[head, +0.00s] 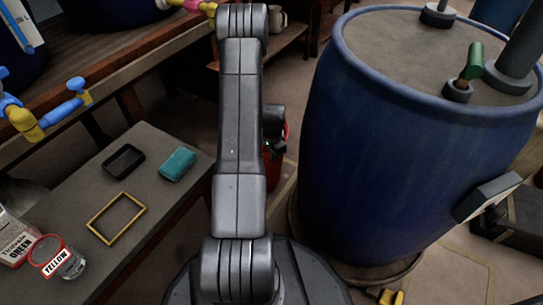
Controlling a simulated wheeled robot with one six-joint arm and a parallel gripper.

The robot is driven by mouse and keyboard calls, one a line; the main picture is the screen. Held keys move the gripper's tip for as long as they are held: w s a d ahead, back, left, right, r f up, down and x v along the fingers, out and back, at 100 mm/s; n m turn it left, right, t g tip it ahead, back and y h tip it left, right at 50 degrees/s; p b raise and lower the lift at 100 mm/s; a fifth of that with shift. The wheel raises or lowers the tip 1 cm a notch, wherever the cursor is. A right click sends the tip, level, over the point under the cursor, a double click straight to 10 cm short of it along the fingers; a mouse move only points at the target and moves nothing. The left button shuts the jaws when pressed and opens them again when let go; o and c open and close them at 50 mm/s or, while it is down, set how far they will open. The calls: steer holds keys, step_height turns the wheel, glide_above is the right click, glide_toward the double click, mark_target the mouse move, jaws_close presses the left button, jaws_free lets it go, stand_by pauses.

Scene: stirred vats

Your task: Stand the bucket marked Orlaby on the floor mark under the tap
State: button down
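A red rounded thing (285,135), perhaps a bucket, shows in part behind my arm in the head view. No Orlaby name can be read on it. A dark part of my wrist or gripper (273,120) sticks out beside my arm, just above and in front of the red thing. My fingertips are hidden, so I cannot tell whether they are open or hold it. Thin yellowish lines (284,190) mark the floor between the bench and the blue vat. A yellow tap with a blue handle (25,122) is at the far left, and a pink and yellow one (195,5) is at the top.
A big blue vat (400,150) stands on the right, close to my arm. A low grey bench (150,215) on the left holds a black tray (123,161), teal sponge (177,164), yellow frame (116,217) and a jar labelled YELLOW (70,262). A wooden shelf (130,55) runs above it.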

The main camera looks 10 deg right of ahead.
steer(key=shift+f, duration=0.1)
steer(key=c, duration=1.6)
jaws_free()
steer(key=r+p, duration=0.1)
steer(key=r, duration=0.3)
steer(key=r+p, duration=0.2)
steer(key=r, duration=0.2)
steer(key=r+p, duration=0.1)
steer(key=r, duration=0.3)
steer(key=shift+s+d+r+p, duration=0.1)
steer(key=shift+s+d+p, duration=0.05)
steer(key=shift+s+p, duration=0.2)
